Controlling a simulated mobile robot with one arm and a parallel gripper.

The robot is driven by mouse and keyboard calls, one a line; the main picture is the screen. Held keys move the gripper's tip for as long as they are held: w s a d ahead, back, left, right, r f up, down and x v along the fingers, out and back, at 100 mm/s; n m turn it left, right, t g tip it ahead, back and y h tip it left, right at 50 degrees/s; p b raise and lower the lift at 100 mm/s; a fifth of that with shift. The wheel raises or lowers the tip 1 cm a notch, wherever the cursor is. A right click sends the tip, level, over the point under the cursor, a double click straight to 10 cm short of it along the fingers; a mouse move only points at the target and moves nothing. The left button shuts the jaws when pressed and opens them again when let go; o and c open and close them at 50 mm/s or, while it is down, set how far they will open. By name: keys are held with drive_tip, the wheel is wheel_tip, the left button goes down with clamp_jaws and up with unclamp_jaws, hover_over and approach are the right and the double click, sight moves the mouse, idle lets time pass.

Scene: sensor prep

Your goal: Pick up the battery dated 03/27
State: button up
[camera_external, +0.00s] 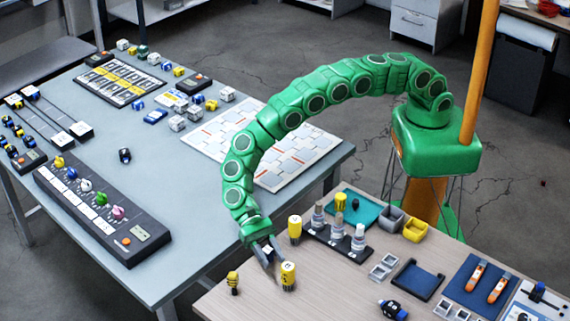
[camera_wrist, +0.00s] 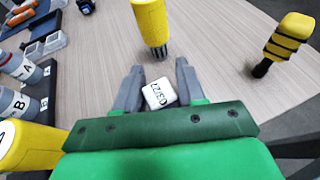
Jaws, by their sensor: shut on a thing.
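A small white block (camera_wrist: 159,94) with "03/27" printed in black on its face sits between the two grey fingers of my gripper (camera_wrist: 159,68) in the wrist view. My gripper is shut on it. In the external view my gripper (camera_external: 268,258) is low over the near-left corner of the wooden table, and the held block shows as a small pale and dark patch (camera_external: 267,250). Its underside is hidden. A yellow cylinder with a pale label (camera_external: 288,275) stands just right of my fingertips; a yellow cylinder with a dark base (camera_wrist: 151,24) stands ahead of the fingers.
A yellow-and-black striped piece (camera_external: 233,283) stands left of my gripper; another yellow cylinder (camera_external: 294,230) stands behind. A dark rack with lettered grey cylinders (camera_external: 337,240) is to the right. The blue-grey table (camera_external: 190,190) holds panels and small blocks. The front wooden tabletop (camera_external: 330,295) is fairly clear.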

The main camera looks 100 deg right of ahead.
drive_tip(key=s+d+r, duration=0.9)
drive_tip(key=s+r, duration=0.1)
drive_tip(key=r, duration=0.1)
drive_tip(key=shift+s, duration=0.35)
